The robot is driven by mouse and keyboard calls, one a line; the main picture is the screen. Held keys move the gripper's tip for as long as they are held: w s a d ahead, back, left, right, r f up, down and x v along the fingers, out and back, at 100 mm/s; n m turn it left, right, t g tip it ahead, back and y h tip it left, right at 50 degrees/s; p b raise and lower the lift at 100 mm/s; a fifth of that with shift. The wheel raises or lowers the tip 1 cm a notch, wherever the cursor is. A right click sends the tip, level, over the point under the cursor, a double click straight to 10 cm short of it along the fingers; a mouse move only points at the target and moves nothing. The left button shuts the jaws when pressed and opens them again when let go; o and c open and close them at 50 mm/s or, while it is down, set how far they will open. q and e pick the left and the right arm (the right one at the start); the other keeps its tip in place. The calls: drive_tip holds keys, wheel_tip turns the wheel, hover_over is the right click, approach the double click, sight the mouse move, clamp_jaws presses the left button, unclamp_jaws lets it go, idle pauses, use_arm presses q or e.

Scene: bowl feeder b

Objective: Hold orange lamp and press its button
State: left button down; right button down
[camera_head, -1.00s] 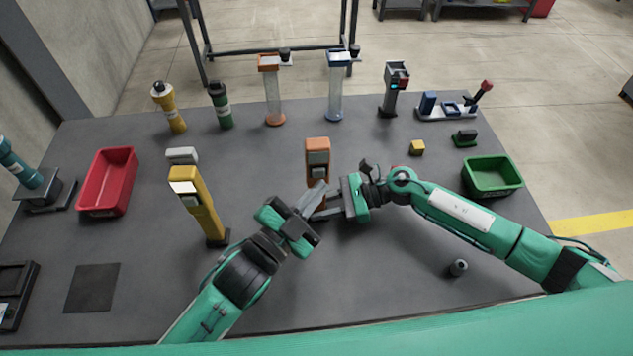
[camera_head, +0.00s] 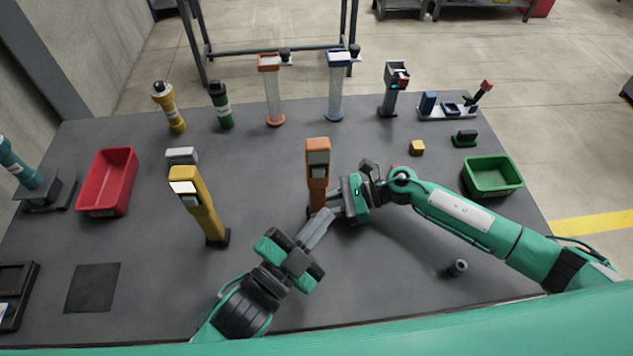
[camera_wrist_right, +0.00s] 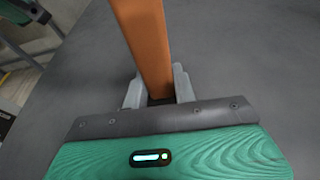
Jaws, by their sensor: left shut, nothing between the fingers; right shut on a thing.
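The orange lamp (camera_head: 318,172) stands upright near the middle of the table, with a grey panel on its upper front. A button cannot be made out clearly. My right gripper (camera_head: 322,212) is shut on the lamp's lower body from the right. The right wrist view shows the orange lamp body (camera_wrist_right: 147,45) between the fingers of the right gripper (camera_wrist_right: 158,88). My left gripper (camera_head: 326,216) is shut and empty, just in front of the lamp's lower part. Whether its fingertips touch the lamp cannot be told. The lamp's foot is partly hidden by the grippers.
A yellow lamp (camera_head: 203,205) stands to the left, with a red bin (camera_head: 108,182) beyond it. A green bin (camera_head: 492,177) is at the right. A small grey cylinder (camera_head: 457,267) lies front right.

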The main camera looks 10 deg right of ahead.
drive_tip(key=c, duration=1.1)
unclamp_jaws()
drive_tip(key=shift+o, duration=0.2)
drive_tip(key=v, duration=1.1)
drive_tip(key=shift+d, duration=0.25)
drive_tip(key=d+b, duration=0.4)
drive_tip(key=d, duration=0.3)
drive_tip(key=shift+d+b, duration=0.1)
drive_tip(key=shift+b, duration=0.25)
drive_tip(key=shift+d+r+b, duration=0.15)
drive_tip(key=shift+d+b, duration=0.15)
drive_tip(key=shift+d, duration=0.35)
